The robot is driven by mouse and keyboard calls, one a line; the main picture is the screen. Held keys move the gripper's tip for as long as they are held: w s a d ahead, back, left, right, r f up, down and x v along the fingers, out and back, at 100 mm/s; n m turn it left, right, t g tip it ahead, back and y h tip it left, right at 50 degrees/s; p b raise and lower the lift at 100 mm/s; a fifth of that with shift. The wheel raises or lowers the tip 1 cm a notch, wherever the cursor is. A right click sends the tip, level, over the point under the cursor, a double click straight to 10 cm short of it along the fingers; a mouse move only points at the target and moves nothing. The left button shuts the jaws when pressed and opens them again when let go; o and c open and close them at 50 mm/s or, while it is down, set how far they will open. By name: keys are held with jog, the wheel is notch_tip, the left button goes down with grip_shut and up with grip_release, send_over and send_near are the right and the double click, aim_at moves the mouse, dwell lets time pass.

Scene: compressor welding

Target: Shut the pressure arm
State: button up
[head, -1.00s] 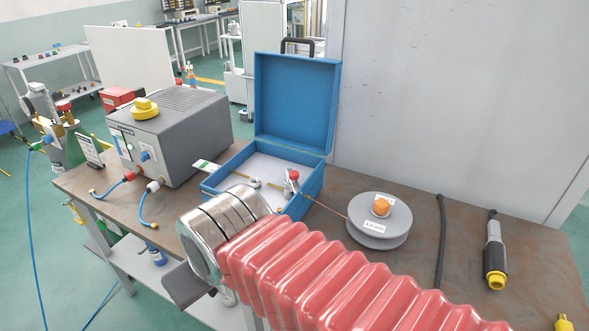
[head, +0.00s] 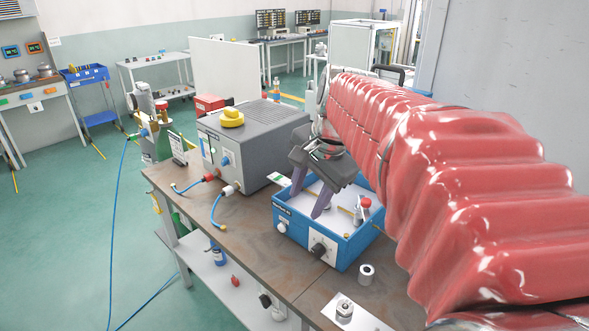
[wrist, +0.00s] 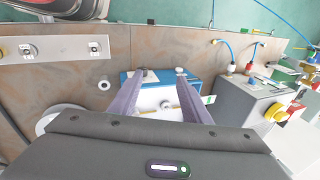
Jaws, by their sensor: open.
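The blue wire feeder box (head: 295,232) stands on the bench with its white inside showing. The pressure arm (head: 364,207), a small lever with a red top, stands up inside near the right side. A thin brass-coloured wire guide and a small roller lie beside it; the roller (wrist: 165,104) also shows in the wrist view. My gripper (head: 306,205) is open and empty, its two purple fingers pointing down over the left part of the box, left of the pressure arm. In the wrist view the fingers (wrist: 159,73) straddle the box, and I cannot make out the pressure arm.
The grey power source (head: 255,145) with a yellow knob stands left of the box, with blue cables (head: 213,212) in front. A small metal ring (head: 366,274) and a white plate (head: 345,308) lie on the bench at the right front. My red-sleeved arm hides the raised lid and spool.

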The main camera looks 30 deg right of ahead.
jog(key=w+d+m, duration=0.3)
jog(key=d+m, duration=0.4)
jog(key=d, duration=0.5)
jog(key=m+y, duration=0.2)
jog(key=m, duration=0.7)
send_near(367, 200)
jog(key=a+v, duration=0.1)
jog(key=v, duration=0.4)
jog(key=shift+s+d+r+n, duration=0.2)
jog(key=shift+s+r+n, duration=0.05)
jog(key=shift+s+n, duration=0.05)
jog(key=x, duration=1.3)
jog(key=shift+w+d+f, duration=0.15)
jog(key=shift+w+f, duration=0.15)
jog(key=shift+f, duration=0.1)
jog(key=shift+c, duration=0.5)
grip_shut()
